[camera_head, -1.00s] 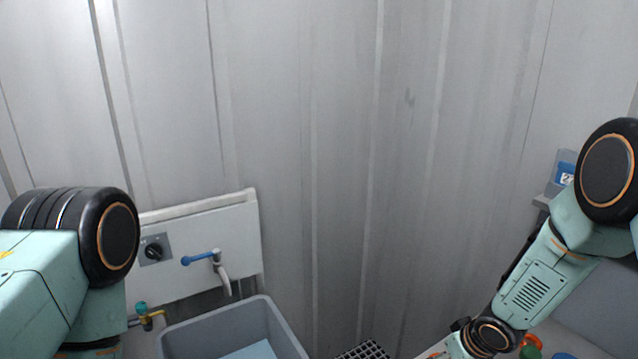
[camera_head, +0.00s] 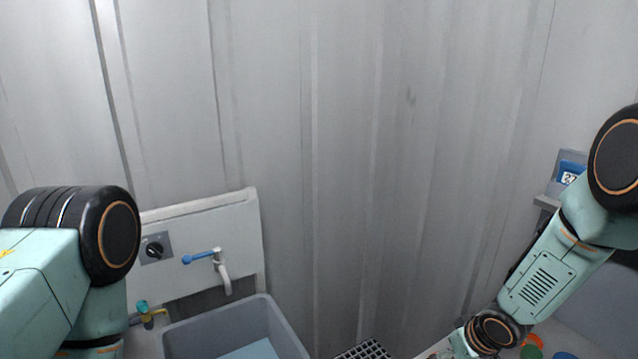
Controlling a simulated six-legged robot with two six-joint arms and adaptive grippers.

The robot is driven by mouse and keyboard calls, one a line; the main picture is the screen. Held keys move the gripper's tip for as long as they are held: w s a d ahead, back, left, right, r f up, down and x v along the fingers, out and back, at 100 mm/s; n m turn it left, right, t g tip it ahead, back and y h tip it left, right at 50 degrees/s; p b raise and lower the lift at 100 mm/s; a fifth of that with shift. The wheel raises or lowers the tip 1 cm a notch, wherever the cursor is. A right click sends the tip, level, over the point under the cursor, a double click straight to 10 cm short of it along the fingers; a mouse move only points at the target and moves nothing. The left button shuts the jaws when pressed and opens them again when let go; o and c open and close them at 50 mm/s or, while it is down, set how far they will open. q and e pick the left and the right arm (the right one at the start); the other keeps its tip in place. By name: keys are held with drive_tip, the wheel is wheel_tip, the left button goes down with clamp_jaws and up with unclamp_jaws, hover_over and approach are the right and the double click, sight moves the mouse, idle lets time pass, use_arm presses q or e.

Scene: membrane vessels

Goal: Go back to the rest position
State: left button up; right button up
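My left arm comes in at the left edge, and its gripper is out of view. My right arm comes in from the right edge and slopes down toward the lower middle right. Its gripper is below the bottom edge and cannot be seen. No object held by either gripper shows.
A grey basin (camera_head: 280,326) with a bluish bottom stands at the lower left, under a white panel with a blue-handled tap (camera_head: 201,257) and a black knob (camera_head: 154,251). A black grid (camera_head: 364,350) shows at the bottom. Grey walls close the back.

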drive_tip(key=a+v, duration=0.1)
drive_tip(key=v, duration=0.4)
drive_tip(key=x, duration=0.5)
drive_tip(key=d+x, duration=0.1)
drive_tip(key=x, duration=0.1)
drive_tip(key=shift+f, duration=0.3)
wheel_tip(320, 180, up, 3)
drive_tip(key=shift+w+r+p, duration=0.1)
drive_tip(key=shift+p, duration=0.7)
drive_tip(key=shift+r+p, duration=0.85)
drive_tip(key=shift+p, duration=0.2)
wheel_tip(320, 180, up, 2)
drive_tip(key=p, duration=0.2)
drive_tip(key=shift+r+p, duration=0.1)
drive_tip(key=shift+p, duration=0.3)
drive_tip(key=shift+r+p, duration=0.9)
drive_tip(key=shift+p, duration=0.1)
drive_tip(key=shift+r, duration=1)
